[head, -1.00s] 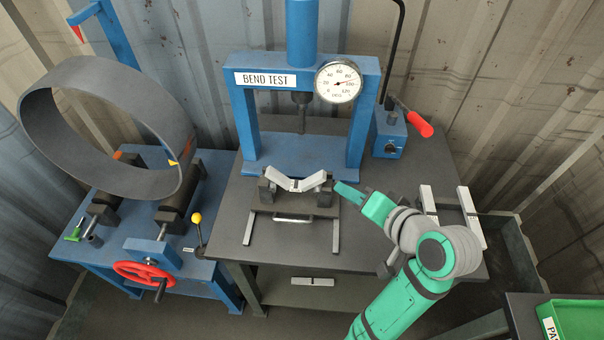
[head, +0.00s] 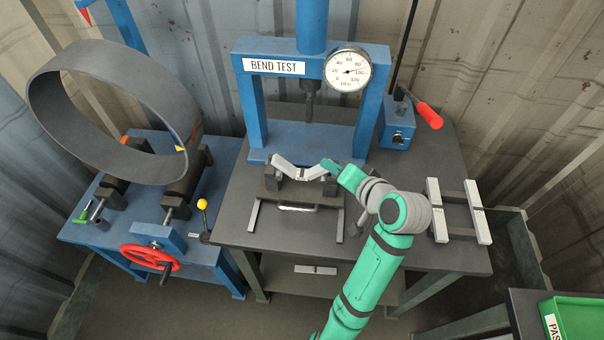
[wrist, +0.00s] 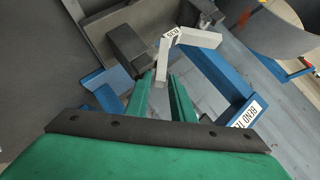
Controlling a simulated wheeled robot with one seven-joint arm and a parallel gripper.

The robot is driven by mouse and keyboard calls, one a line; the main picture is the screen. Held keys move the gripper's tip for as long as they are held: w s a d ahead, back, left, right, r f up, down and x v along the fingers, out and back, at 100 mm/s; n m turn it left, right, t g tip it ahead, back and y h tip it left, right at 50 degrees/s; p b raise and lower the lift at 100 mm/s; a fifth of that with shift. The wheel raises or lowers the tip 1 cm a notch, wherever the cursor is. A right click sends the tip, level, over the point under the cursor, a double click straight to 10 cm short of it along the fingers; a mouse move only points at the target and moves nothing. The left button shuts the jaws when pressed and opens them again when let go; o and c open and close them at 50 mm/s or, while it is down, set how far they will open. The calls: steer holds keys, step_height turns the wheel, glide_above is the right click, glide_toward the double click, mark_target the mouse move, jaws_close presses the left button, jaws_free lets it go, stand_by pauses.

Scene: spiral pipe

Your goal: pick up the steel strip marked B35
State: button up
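A bent steel strip, V-shaped and light grey, rests on the dark supports of the bend-test fixture (head: 297,190) in the head view. The strip (head: 286,169) also shows in the wrist view (wrist: 198,38), with a small white label that seems to read B35. My gripper (head: 334,168) is at the strip's right end in the head view. In the wrist view my gripper (wrist: 160,84) has its two green fingers apart, with the near end of the strip between their tips. Gaps show beside the strip; contact cannot be made out.
The blue press (head: 250,110) with its dial gauge (head: 348,69) stands just behind the strip. Straight strips lie on a rack (head: 458,207) at the right. A pump with a red handle (head: 429,115) stands back right. Another light piece (head: 315,269) lies on the lower shelf.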

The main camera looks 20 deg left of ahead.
steer(key=shift+w+a, duration=0.1)
jaws_close()
stand_by(1.4)
